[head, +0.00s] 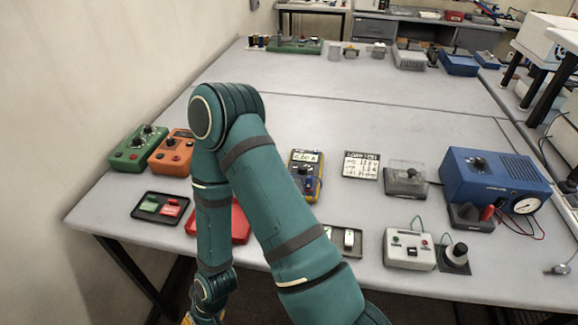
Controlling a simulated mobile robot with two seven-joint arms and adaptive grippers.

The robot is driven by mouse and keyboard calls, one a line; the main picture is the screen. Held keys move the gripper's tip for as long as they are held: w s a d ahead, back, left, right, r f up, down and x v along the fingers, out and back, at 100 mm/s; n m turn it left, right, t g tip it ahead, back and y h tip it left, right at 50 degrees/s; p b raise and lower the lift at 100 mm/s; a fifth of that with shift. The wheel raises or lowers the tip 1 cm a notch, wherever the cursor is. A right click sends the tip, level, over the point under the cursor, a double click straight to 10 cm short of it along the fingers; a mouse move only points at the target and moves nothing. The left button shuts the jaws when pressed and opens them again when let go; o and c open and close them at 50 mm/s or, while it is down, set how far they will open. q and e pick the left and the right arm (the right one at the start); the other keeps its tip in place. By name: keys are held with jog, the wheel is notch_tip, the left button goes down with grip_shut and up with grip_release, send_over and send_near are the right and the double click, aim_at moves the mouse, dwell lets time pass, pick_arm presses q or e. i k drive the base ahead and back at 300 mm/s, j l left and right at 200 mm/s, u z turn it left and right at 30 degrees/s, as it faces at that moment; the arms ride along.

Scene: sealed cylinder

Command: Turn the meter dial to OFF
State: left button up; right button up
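The meter (304,158) is a dark handheld unit with a yellow edge and a lit display. It lies on the table near the middle of the head view, just right of my teal arm. Its dial (309,182) sits below the display; it is too small to read which mark it points to. My arm's upper link passes close by the meter's lower left side. The arm folds at a raised elbow and its far end goes down past the table's front edge.
A red tray (238,222) is partly hidden behind my arm. Green (139,149) and orange (171,152) boxes stand left. A written card (361,165), clear-covered switch (406,178) and blue power supply (495,177) stand right.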

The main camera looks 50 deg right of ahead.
aim_at(302, 169)
jog(key=k+z, duration=0.25)
jog(key=k, duration=0.2)
jog(key=z, duration=1.35)
